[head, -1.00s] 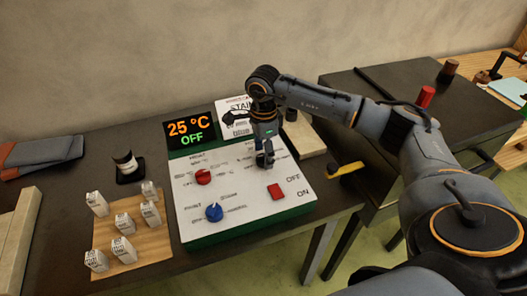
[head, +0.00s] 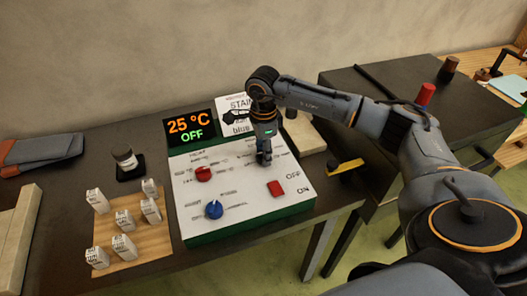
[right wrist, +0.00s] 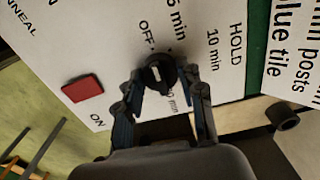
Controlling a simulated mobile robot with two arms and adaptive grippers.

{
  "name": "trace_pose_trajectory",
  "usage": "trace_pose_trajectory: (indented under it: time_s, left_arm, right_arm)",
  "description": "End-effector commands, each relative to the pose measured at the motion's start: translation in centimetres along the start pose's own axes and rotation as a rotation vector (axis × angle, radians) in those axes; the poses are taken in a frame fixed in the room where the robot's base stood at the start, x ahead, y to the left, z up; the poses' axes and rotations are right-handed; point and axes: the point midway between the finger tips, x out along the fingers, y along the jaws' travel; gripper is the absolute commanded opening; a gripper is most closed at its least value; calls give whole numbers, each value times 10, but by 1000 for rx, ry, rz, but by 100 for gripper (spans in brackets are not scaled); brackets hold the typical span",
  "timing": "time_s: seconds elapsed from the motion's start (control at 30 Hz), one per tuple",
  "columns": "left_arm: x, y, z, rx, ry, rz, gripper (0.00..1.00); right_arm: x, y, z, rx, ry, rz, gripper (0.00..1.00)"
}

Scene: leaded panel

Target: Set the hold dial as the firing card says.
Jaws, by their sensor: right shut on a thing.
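The control panel (head: 243,207) is white with a green edge. My right gripper (head: 264,159) is at its upper right, pointing down. In the right wrist view its fingers (right wrist: 162,88) are shut on the black hold dial (right wrist: 160,72), one on each side. The dial bears a pale mark; I cannot tell which label it points to. OFF, 10 min and HOLD are readable near it; another minutes label is partly covered. The gripper hides the dial in the head view. The firing card (head: 234,103) stands behind the panel, partly covered by my arm. My left gripper is not in view.
A red dial (head: 203,174), a blue dial (head: 214,210) and a red switch (head: 276,188) are on the panel. The display (head: 190,127) reads 25 °C OFF. Several white labelled pieces stand on a wooden board (head: 128,221) at the left.

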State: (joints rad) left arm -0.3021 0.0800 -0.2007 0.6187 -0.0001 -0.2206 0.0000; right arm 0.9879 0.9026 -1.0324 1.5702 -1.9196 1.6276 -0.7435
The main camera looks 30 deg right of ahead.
Motion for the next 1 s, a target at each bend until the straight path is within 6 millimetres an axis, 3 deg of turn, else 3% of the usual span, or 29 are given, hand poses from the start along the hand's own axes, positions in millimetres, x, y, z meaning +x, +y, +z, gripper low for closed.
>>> trace_pose_trajectory:
  time_s: [1.0]
  left_arm:
    - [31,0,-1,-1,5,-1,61]
  right_arm:
    - [1,0,0,688,0,1,7]
